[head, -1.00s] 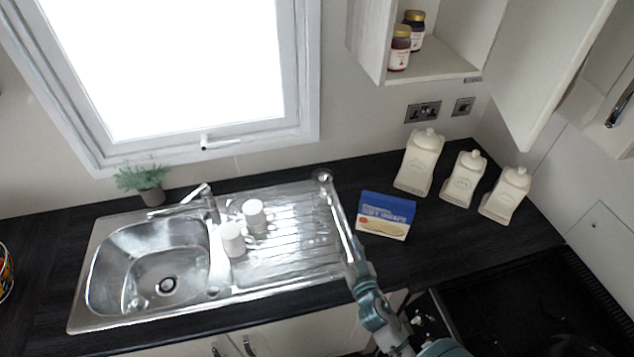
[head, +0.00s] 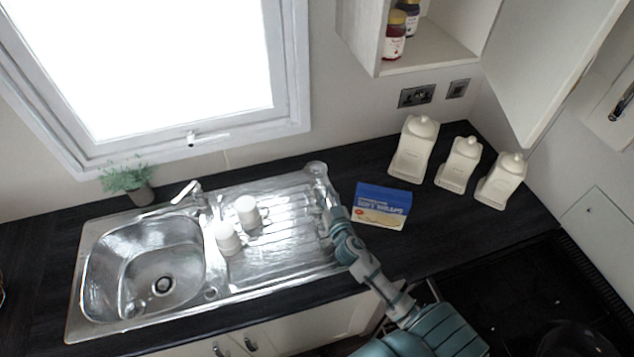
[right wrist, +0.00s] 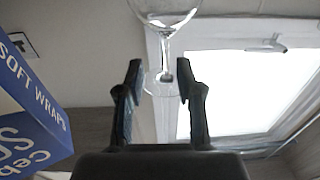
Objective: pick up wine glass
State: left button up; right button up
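The clear wine glass (head: 316,170) stands at the back right of the steel draining board. In the right wrist view the glass (right wrist: 166,50) shows its bowl at the top edge and its thin stem and round foot below. My right gripper (head: 327,199) reaches in from the lower right, close to the glass. In the right wrist view the gripper (right wrist: 160,75) is open, with one finger on each side of the stem and foot in the picture. I cannot tell whether the stem is fully between the fingertips. My left gripper is not in view.
A blue soft wraps box (head: 382,205) stands just right of my right gripper. Two white mugs (head: 237,226) are on the draining board to the left, beside the sink (head: 150,270). Several cream canisters (head: 458,165) stand at the back right. An open cupboard door (head: 540,60) hangs above.

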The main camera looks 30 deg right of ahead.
aim_at(317, 184)
jog(key=shift+x, duration=0.95)
jog(key=w, duration=0.2)
jog(key=w+p, duration=0.1)
jog(key=w, duration=0.1)
jog(key=shift+w+a+r, duration=0.1)
jog(key=shift+a+r, duration=0.05)
jog(key=shift+a, duration=0.05)
jog(key=shift+w, duration=0.45)
jog(key=shift+s+d+f, duration=0.1)
jog(key=shift+d+f, duration=0.1)
jog(key=shift+d, duration=0.15)
jog(key=shift+c, duration=0.5)
jog(key=shift+d, duration=0.25)
grip_shut()
jog(key=shift+a, duration=0.1)
